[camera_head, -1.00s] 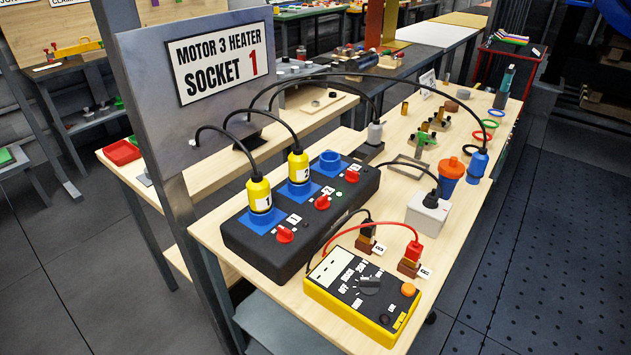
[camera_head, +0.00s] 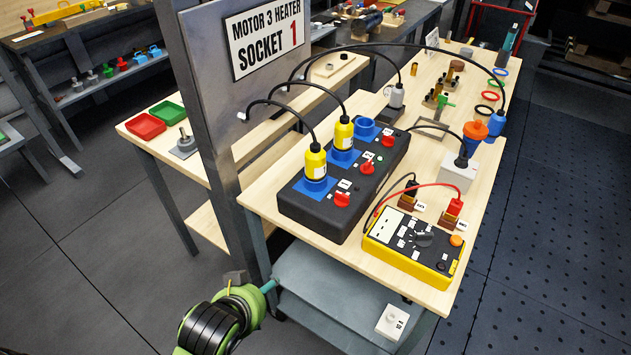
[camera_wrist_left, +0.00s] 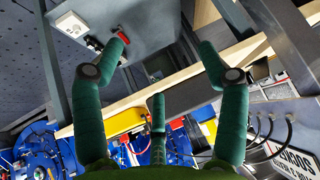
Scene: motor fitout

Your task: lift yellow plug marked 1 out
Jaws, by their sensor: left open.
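In the head view, the nearer yellow plug (camera_head: 316,163), taken as the one marked 1, stands upright in the front blue socket of the black socket box (camera_head: 310,205). A black cable runs from its top to the sign panel. A second yellow plug (camera_head: 343,135) stands in the socket behind it. My left gripper (camera_head: 268,286) is low at the bottom, below and left of the table edge, well apart from the plugs. In the left wrist view its green fingers (camera_wrist_left: 158,70) are spread with nothing between them. My right gripper is out of view.
A grey upright panel (camera_head: 215,90) with a sign for socket 1 (camera_head: 268,42) stands left of the box. A yellow meter (camera_head: 415,245) lies to its right. The table edge and a grey lower shelf (camera_head: 340,290) are near my left gripper.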

